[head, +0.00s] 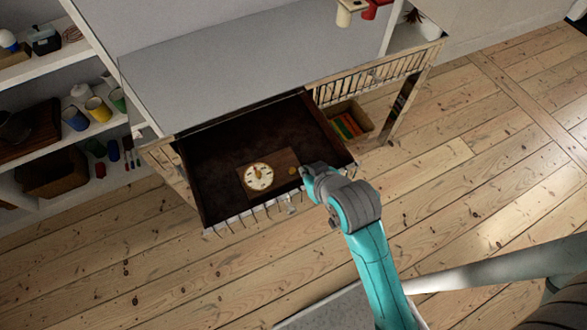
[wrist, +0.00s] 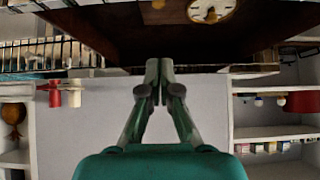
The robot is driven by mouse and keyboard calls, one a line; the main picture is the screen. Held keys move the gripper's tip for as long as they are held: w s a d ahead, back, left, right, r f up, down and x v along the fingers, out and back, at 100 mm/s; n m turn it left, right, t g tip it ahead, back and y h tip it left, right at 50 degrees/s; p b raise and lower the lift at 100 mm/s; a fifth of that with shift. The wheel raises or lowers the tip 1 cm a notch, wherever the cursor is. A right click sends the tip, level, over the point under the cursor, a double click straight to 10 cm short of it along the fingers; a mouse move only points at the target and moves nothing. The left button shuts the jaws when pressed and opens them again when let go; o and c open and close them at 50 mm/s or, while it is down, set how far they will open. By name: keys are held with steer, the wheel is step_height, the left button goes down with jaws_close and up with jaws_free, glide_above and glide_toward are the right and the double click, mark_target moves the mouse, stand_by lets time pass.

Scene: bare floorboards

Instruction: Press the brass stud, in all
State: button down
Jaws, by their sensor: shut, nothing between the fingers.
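The brass stud (head: 292,170) is a small round knob at the right end of a wooden board (head: 281,160). The board lies in an open, dark-lined drawer (head: 220,160) and also bears a cream dial (head: 259,176). In the wrist view the stud (wrist: 158,4) shows at the top edge, left of the dial (wrist: 211,9), which is cut off by the frame. My gripper (wrist: 159,70) is shut and empty. In the head view my gripper (head: 306,172) is just right of the stud; I cannot tell how high it is above it or whether they touch.
The drawer's slatted front (head: 250,215) and side walls stand around the board. The grey tabletop (head: 245,65) is behind the drawer. Shelves with cups (head: 98,108) stand at left. A box of books (head: 346,125) is under the table.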

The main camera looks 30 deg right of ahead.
glide_toward(289, 166)
steer(key=w, duration=0.3)
steer(key=shift+w+r, duration=0.2)
steer(key=shift+r, duration=0.15)
step_height(289, 166, down, 2)
steer(key=shift+s+f, duration=0.1)
steer(key=shift+f, duration=0.9)
